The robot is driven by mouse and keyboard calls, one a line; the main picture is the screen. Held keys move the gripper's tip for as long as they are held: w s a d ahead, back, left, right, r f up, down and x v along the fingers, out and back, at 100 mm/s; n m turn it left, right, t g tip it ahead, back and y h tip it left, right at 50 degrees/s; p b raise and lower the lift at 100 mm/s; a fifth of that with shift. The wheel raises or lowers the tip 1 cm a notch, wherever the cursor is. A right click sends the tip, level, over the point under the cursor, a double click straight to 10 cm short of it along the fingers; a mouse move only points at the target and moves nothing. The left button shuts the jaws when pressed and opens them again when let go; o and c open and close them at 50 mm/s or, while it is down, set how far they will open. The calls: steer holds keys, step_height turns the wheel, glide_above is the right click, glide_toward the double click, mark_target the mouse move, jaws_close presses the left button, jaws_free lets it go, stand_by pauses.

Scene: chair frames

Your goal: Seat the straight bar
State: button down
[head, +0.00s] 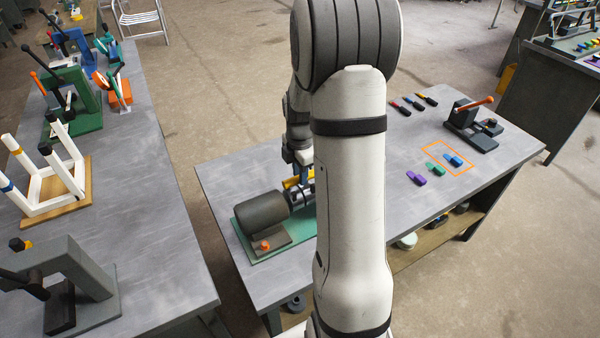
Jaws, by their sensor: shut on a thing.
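My gripper (301,172) points down over the grey motor unit (262,218) on the green base plate (262,256). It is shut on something. A yellow piece (291,182) shows at the fingertips, right above the dark coupling (297,197) at the motor's right end. My arm hides the right side of the gripper and of the unit, so I cannot tell whether the yellow piece is the straight bar or whether it touches the coupling.
Purple (416,177), green (436,168) and blue (453,160) pieces lie right on the table, near an orange outline (428,152). A dark lever fixture (470,128) stands beyond. The left bench (150,215) carries a white frame (50,180) and several fixtures.

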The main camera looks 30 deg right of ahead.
steer(key=shift+r, duration=0.1)
steer(key=c, duration=0.8)
jaws_free()
steer(key=shift+c, duration=0.2)
step_height(320, 180, up, 8)
steer(key=p, duration=0.5)
stand_by(0.4)
